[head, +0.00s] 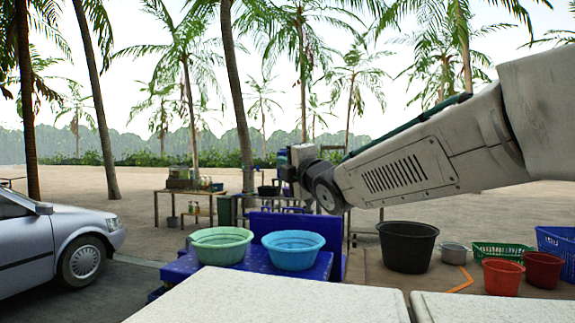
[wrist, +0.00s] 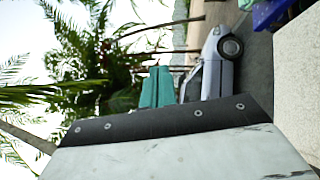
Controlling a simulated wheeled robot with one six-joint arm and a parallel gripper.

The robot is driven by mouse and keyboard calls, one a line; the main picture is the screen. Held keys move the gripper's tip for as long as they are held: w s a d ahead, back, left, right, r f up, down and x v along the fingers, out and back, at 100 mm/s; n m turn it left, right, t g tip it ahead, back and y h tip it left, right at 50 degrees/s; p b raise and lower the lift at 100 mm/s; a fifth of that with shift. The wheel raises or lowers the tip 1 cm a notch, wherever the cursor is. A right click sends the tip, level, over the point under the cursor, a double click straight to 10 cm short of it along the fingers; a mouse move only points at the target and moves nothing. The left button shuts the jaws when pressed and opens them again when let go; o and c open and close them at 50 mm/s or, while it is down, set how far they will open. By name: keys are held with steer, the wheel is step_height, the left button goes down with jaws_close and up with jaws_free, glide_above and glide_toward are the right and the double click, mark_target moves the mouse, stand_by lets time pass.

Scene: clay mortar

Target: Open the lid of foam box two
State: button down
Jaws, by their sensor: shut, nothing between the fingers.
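Two white, speckled foam box tops are at the bottom edge of the head view, a left one (head: 270,298) and a right one (head: 495,308), with a narrow gap between them. Both look flat and closed; I cannot tell which is box two. My gripper (head: 288,170) is raised in the air beyond and above the left top, touching nothing. In the wrist view its teal fingers (wrist: 157,87) are together and empty. A pale speckled surface (wrist: 300,90), likely a foam box top, shows at the right edge of that turned view.
A green basin (head: 221,247) and a blue basin (head: 292,251) stand on a blue table beyond the left top. A black tub (head: 407,248), a pot (head: 454,253), red buckets (head: 502,278) and baskets (head: 500,251) stand at right. A silver car (head: 55,240) is at left.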

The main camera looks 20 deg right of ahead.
steer(key=w+d+r, duration=0.1)
steer(key=w+r, duration=0.1)
steer(key=w, duration=0.7)
steer(key=shift+w, duration=0.3)
steer(key=shift+d+r, duration=0.1)
stand_by(1.1)
steer(key=s+d+f, duration=0.4)
steer(key=s+f, duration=0.2)
steer(key=f, duration=0.5)
steer(key=shift+d, duration=0.2)
